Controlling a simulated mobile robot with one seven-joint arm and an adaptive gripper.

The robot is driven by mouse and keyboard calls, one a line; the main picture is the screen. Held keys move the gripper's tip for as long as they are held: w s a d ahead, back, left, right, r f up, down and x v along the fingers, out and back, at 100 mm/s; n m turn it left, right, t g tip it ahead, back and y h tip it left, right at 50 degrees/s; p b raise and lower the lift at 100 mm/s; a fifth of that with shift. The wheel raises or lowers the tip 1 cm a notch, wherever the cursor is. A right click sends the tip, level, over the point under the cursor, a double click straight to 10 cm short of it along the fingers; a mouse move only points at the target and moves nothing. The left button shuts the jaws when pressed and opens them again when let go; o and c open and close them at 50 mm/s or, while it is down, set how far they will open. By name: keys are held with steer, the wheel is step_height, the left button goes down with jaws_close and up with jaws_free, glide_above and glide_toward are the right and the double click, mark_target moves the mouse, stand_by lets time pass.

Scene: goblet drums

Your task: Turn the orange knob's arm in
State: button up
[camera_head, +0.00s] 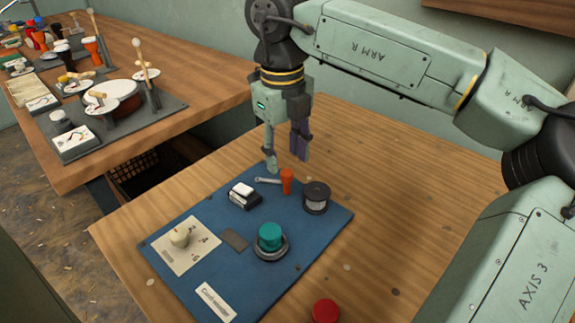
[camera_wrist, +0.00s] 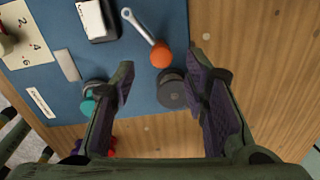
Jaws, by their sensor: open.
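The orange knob (camera_head: 287,181) stands on the blue board (camera_head: 190,285), near the board's far edge. Its grey metal arm (camera_head: 267,180) points left from it in the head view. In the wrist view the orange knob (camera_wrist: 161,54) appears between my fingers, and its arm (camera_wrist: 141,24) runs to the upper left. My gripper (camera_head: 286,160) is open and empty, pointing down above the knob. In the wrist view its fingertips (camera_wrist: 162,66) lie on either side of the knob. I see no clear contact, and the exact height gap cannot be told.
A black spool-like part (camera_head: 315,197) stands just right of the knob. A black-and-white switch (camera_head: 244,196) is to its left, with a teal button (camera_head: 270,237) in front. A cream dial plate (camera_head: 180,243) and a red button (camera_head: 326,311) are farther off. The wooden table right of the board is mostly clear.

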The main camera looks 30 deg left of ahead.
mark_target(286, 172)
steer(key=shift+w+f, duration=0.1)
steer(key=shift+f, duration=1.95)
steer(key=shift+c, duration=0.2)
jaws_close()
